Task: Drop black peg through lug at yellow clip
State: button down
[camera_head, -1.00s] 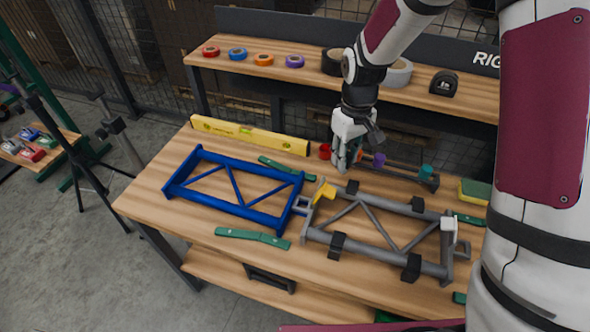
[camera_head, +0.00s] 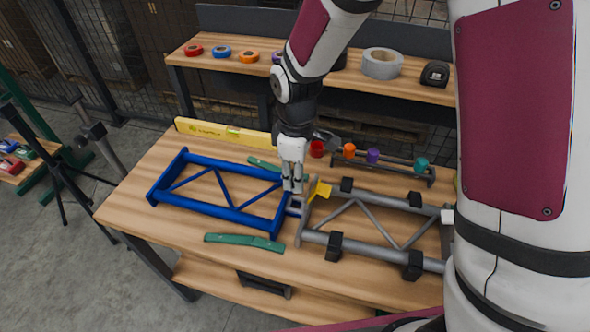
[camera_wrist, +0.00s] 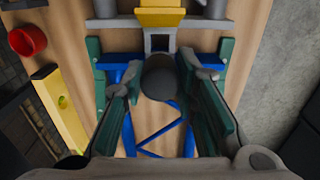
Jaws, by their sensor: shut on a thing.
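My gripper (camera_head: 292,188) is above the join between the blue frame (camera_head: 215,208) and the grey frame (camera_head: 318,240). In the wrist view my gripper (camera_wrist: 160,95) is shut on the black peg (camera_wrist: 160,77), whose dark round head shows between the green-padded fingers. The yellow clip (camera_head: 321,190) stands on the grey frame, just right of my gripper; the clip (camera_wrist: 160,16) is also at the top of the wrist view. The grey lug (camera_wrist: 158,42) shows between clip and peg. The peg's lower end is hidden, so I cannot tell whether it is in the lug.
A rack (camera_head: 397,171) with orange (camera_head: 349,151), purple (camera_head: 373,156) and teal (camera_head: 421,164) pieces stands behind the grey frame, near a red cup (camera_head: 317,149). A yellow level (camera_head: 222,131) lies at the back. Green strips (camera_head: 244,242) lie beside the blue frame.

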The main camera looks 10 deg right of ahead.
jog(key=shift+f+b, duration=2.05)
jog(key=shift+f, duration=1.65)
jog(key=c, duration=1.2)
grip_release()
